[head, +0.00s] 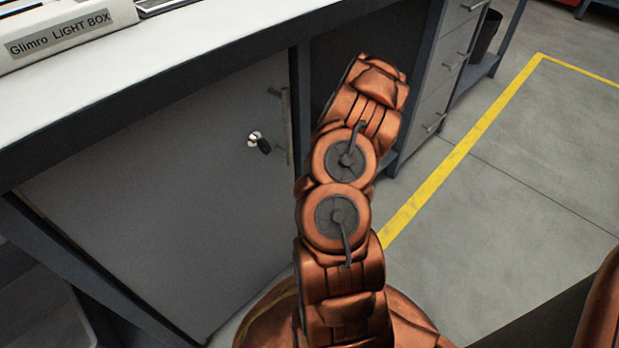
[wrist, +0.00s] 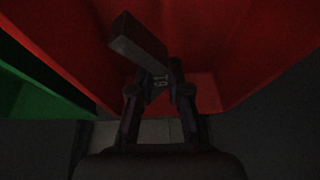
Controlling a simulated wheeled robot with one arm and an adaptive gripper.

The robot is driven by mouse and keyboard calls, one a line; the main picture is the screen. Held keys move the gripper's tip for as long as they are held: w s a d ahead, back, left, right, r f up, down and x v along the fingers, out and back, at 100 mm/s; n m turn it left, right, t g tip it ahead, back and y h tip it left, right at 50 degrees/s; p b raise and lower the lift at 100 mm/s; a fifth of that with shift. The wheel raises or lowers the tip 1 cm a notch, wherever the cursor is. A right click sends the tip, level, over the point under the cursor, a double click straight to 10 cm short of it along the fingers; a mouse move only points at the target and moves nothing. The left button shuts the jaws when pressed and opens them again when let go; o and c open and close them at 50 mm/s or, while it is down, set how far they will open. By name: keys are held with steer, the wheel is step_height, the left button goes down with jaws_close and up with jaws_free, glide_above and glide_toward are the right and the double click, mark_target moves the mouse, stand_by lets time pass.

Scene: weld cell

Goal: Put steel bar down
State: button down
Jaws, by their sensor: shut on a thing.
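In the wrist view my gripper (wrist: 160,80) is shut on the steel bar (wrist: 140,45), a dark grey square-edged bar. The bar slants up and left out of the fingers. It is in front of a red bin or panel (wrist: 240,45) that fills most of the upper picture. The view is dark, and I cannot tell whether the bar touches the red surface. In the head view my copper-coloured arm shows, but the gripper and the bar are hidden.
A green bin or panel (wrist: 40,95) is at the left of the wrist view. In the head view a bench (head: 190,60) carries a light box (head: 60,35). Below is a grey cabinet door (head: 150,210) with a key. Open floor (head: 500,210) with a yellow line lies at right.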

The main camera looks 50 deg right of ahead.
steer(key=shift+f+b, duration=0.75)
steer(key=shift+f, duration=1.05)
steer(key=shift+f+b, duration=0.35)
steer(key=shift+f, duration=0.05)
steer(key=shift+f, duration=0.25)
steer(key=c, duration=1.1)
jaws_free()
steer(key=shift+r, duration=0.15)
steer(key=shift+r+p, duration=0.5)
steer(key=shift+r, duration=0.15)
steer(key=shift+p+v, duration=2.05)
steer(key=shift+v, duration=3.8)
